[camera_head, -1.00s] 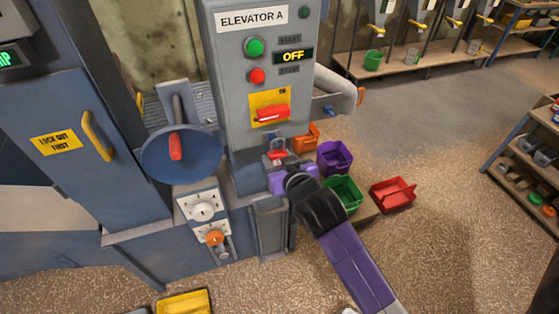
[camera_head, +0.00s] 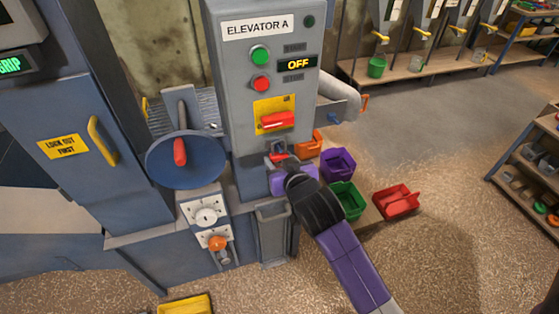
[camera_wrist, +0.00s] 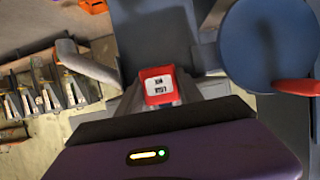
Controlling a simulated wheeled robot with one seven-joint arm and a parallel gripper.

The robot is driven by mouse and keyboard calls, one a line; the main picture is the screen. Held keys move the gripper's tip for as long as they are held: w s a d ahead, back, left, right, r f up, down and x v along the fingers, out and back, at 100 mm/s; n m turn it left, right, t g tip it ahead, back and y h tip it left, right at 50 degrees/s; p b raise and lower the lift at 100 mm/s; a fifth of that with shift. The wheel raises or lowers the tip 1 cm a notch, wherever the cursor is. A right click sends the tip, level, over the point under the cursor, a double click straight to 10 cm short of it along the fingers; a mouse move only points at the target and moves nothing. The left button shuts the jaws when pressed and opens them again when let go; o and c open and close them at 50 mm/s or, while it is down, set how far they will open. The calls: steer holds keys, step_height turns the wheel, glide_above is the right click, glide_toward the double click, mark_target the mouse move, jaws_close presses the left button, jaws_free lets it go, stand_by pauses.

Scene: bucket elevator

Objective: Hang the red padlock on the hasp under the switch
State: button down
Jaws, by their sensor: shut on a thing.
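The switch (camera_head: 277,120) is a red handle on a yellow plate on the front of the grey Elevator A cabinet. Just under it is a small dark fitting (camera_head: 278,147), seemingly the hasp. My gripper (camera_head: 280,164) is right below and in front of this. It is shut on the red padlock (camera_head: 277,157), which is partly hidden in the head view. In the wrist view the padlock (camera_wrist: 151,93) shows its red edge and a white label beyond my gripper. I cannot tell whether its shackle touches the hasp.
A blue disc with a red handle (camera_head: 180,152) stands left of the cabinet (camera_head: 240,95). White dial plates (camera_head: 206,215) are below it. Purple (camera_head: 338,163), green (camera_head: 348,199) and red (camera_head: 396,201) bins sit to the right. Open floor lies farther right.

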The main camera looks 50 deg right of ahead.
steer(key=shift+f+b, duration=0.55)
steer(key=shift+f, duration=0.25)
steer(key=c, duration=0.7)
jaws_free()
steer(key=s+a, duration=0.3)
steer(key=s, duration=0.2)
steer(key=s+a, duration=0.2)
steer(key=s, duration=0.1)
steer(key=shift+s+a+f+b, duration=0.15)
steer(key=shift+a+f+b, duration=0.15)
steer(key=shift+a, duration=0.05)
stand_by(0.9)
stand_by(0.5)
